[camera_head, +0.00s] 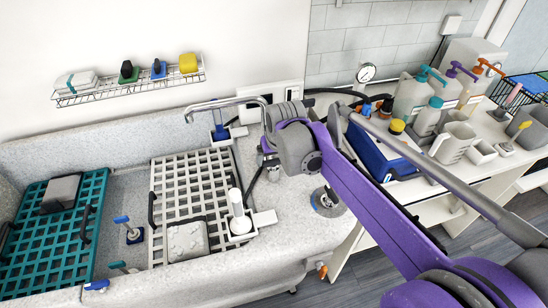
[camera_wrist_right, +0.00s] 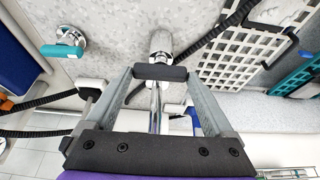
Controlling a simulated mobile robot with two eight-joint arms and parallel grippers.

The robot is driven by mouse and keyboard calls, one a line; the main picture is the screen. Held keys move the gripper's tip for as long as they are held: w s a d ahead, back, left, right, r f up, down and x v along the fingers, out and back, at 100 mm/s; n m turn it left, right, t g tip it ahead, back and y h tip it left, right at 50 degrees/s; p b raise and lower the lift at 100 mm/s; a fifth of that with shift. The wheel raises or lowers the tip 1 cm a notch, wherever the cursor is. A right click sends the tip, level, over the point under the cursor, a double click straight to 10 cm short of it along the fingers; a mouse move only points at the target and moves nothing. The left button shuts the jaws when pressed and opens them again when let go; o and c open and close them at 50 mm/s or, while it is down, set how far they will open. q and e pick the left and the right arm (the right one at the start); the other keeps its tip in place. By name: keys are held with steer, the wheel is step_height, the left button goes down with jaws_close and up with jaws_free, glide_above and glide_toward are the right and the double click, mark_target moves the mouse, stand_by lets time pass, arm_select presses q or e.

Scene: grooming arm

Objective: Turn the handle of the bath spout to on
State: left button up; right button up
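The chrome bath spout (camera_head: 228,102) rises at the back edge of the tub and bends left over it; its base is hidden behind my right arm. My left gripper is out of view.
A white grate (camera_head: 192,178) and a teal grate (camera_head: 88,225) lie in the tub. A white bottle (camera_head: 238,205) stands near my right arm. A blue box (camera_head: 375,158) and several pump bottles crowd the right counter. Black hoses run beside the spout.

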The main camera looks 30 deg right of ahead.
steer(key=c, duration=0.9)
steer(key=shift+o, duration=0.2)
